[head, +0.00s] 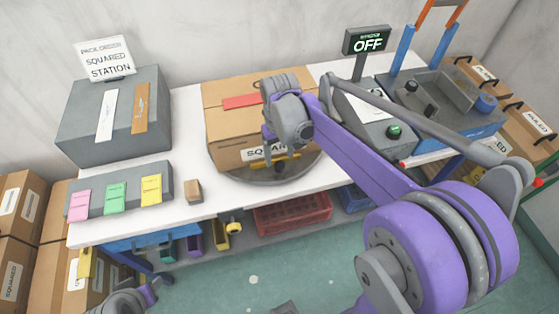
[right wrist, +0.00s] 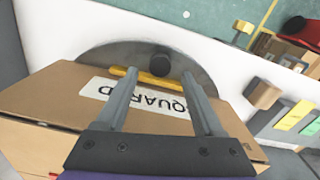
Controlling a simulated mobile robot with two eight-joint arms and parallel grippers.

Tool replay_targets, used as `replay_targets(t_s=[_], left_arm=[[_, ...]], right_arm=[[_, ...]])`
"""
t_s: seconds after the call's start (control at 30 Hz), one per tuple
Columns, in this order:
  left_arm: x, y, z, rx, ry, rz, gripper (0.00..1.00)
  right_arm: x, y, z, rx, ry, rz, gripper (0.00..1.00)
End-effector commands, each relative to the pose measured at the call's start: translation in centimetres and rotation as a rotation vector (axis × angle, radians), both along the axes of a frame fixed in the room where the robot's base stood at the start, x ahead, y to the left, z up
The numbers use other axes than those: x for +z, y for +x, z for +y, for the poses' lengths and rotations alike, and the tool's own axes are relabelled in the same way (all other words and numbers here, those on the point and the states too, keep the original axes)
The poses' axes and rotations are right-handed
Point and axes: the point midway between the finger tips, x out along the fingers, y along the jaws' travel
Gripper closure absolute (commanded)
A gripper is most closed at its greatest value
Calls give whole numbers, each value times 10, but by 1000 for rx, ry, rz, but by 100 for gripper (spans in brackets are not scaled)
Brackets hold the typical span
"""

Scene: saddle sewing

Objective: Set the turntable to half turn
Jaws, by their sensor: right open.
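The turntable (head: 235,176) is a grey disc on the white table. A cardboard box (head: 225,125) with a "SQUARED" label stands on it. In the right wrist view the disc (right wrist: 105,52) has a yellow bar (right wrist: 138,82) and a dark round knob (right wrist: 160,66) near its front edge. My right gripper (right wrist: 161,84) is open, above the box's edge, its two fingers pointing toward the knob and bar, with nothing clearly held. In the head view my right arm hides part of the box and disc. Part of my left arm (head: 130,298) shows at the lower left; its jaws are unclear.
A sign (head: 368,40) reads "OFF" behind a grey box with a green button (head: 393,131). A small wooden block (head: 193,191) and a rack with coloured cards (head: 115,195) stand left of the turntable. Bins hang below the table. A blue-based machine stands right.

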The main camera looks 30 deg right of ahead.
Motion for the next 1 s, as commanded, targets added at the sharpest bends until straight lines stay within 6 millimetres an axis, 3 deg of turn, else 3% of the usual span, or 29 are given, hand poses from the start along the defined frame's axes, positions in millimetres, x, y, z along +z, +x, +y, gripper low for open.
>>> replay_targets(t_s=[0.2,0.57,0.97,1.0], left_arm=[[-3,-1,0,0,0,2,50],[-3,-1,0,0,0,2,50],[-3,-1,0,0,0,2,50],[-3,-1,0,0,0,2,50]], right_arm=[[-28,0,0,0,0,0,31],[-34,0,0,0,0,-1,31],[-33,0,0,0,0,0,99],[-33,0,0,0,0,0,100]])
